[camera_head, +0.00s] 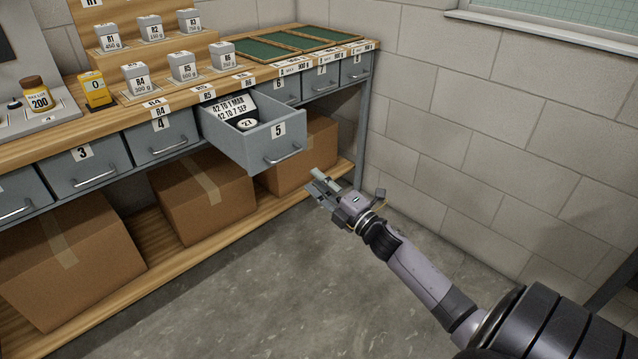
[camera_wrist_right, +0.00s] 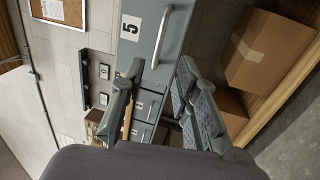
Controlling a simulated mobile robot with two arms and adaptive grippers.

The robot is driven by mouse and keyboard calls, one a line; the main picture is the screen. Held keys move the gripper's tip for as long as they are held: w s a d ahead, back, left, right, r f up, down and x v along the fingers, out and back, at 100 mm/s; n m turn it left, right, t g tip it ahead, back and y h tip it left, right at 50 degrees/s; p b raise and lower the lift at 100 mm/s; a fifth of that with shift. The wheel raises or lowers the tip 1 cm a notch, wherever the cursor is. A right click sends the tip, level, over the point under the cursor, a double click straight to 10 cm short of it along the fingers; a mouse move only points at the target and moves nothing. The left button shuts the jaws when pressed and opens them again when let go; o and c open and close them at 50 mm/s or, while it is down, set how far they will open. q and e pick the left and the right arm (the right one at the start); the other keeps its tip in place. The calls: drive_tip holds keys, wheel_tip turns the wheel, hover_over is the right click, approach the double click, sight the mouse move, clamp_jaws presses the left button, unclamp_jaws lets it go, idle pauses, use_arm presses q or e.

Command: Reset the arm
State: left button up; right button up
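My right gripper (camera_head: 318,184) is in front of the bench, to the lower right of the pulled-out drawer 5 (camera_head: 246,137) and apart from its handle (camera_head: 284,155). In the right wrist view the two fingers of the right gripper (camera_wrist_right: 160,82) stand apart with nothing between them. Drawer 5 with its bar handle (camera_wrist_right: 161,38) shows beyond them. My left gripper is in neither view.
The wooden bench (camera_head: 120,112) carries several labelled canisters, a yellow box (camera_head: 96,90), an amber jar (camera_head: 37,95) and green trays (camera_head: 300,40). The other visible drawers are closed. Cardboard boxes (camera_head: 205,195) stand on the low shelf. The floor (camera_head: 270,285) is clear; a block wall (camera_head: 490,110) stands at right.

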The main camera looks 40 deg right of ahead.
idle(0.3)
